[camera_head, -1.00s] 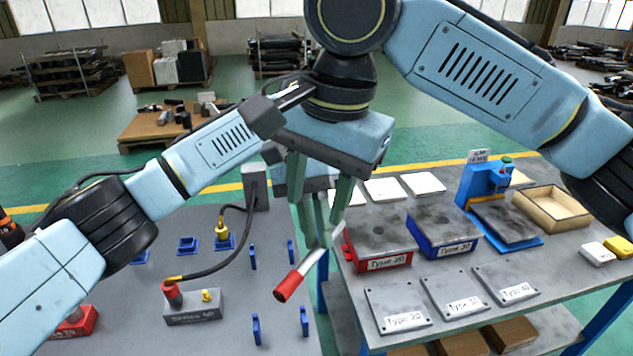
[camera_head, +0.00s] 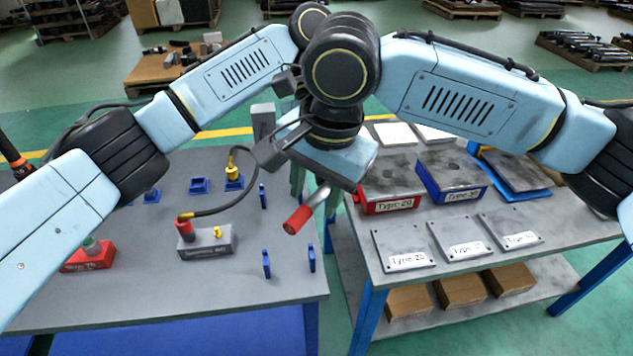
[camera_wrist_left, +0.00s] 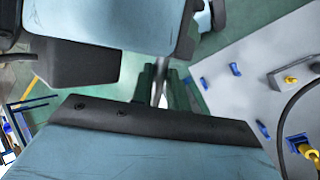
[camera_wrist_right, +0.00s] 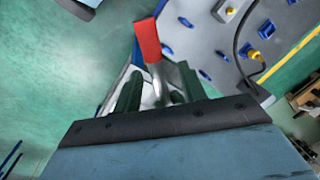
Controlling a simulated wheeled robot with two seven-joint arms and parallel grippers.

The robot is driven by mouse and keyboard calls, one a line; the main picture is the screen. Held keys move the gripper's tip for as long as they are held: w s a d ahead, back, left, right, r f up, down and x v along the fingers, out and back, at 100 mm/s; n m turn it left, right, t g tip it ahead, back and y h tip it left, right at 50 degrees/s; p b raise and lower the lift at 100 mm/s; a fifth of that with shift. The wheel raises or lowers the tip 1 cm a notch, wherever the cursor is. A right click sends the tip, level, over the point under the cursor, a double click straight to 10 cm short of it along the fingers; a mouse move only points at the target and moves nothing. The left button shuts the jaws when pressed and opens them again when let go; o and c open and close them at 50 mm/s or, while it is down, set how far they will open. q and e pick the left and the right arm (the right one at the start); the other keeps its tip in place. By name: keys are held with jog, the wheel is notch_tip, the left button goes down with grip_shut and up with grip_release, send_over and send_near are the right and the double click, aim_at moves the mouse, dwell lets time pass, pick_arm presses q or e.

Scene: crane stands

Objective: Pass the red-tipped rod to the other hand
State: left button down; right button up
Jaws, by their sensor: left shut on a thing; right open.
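The red-tipped rod (camera_head: 299,219) hangs tilted in the air over the gap between the two tables, red end toward me and pale shaft behind. My left gripper (camera_wrist_left: 162,78) is shut on the rod's shaft; in the head view it is mostly hidden behind my right wrist. My right gripper (camera_head: 315,192) is open, its green fingers on either side of the rod. In the right wrist view the red end (camera_wrist_right: 149,42) sticks out past these fingers (camera_wrist_right: 159,75). I cannot tell whether they touch the shaft.
The left grey table (camera_head: 130,290) holds a grey block (camera_head: 208,243) with a cable, a red block (camera_head: 90,258) and several blue holders (camera_head: 266,262). The right table (camera_head: 360,235) holds a red-based stand (camera_head: 390,203), a blue-based stand (camera_head: 452,193) and flat plates (camera_head: 402,248).

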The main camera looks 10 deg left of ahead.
jog(key=shift+c, duration=0.3)
grip_shut()
pick_arm(q)
jog(key=c, duration=1.3)
grip_release()
